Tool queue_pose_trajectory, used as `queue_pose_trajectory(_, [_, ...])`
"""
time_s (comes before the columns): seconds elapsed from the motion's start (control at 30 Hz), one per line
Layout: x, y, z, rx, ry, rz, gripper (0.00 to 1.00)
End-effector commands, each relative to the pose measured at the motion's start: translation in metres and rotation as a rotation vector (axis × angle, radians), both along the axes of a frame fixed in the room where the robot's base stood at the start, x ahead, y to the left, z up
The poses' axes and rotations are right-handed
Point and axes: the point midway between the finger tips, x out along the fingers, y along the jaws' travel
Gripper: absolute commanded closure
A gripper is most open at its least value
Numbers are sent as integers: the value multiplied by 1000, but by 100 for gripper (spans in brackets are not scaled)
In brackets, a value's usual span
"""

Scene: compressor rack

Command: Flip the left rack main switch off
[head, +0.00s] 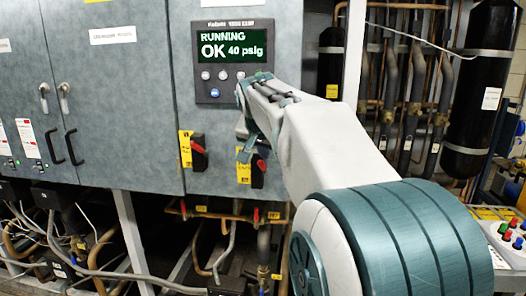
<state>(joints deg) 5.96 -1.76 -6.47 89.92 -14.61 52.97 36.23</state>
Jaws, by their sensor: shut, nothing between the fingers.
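Two rotary switches with yellow plates sit on the grey cabinet below the display. The left main switch (198,152) has a red and black handle and is fully in view, with its handle tilted. The right switch (258,172) is partly covered by my gripper. My gripper (246,152) is shut and empty. It is in front of the cabinet, to the right of the left switch and over the upper part of the right switch. I cannot tell whether it touches the right switch.
A display panel (235,60) above reads RUNNING, OK 40 psig, with buttons beneath it. Cabinet doors with handles (62,98) are at the left. Pipes and cables (90,245) run below. Black cylinders (485,75) and copper pipes stand at the right.

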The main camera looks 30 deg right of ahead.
Motion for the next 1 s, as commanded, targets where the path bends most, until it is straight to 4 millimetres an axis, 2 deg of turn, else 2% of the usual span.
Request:
queue_pose_trajectory(0.4, [-1,5,-2,0,0,3,100])
queue_pose_trajectory(1.0, [-8,-6,-8,-34,-51,-19,100])
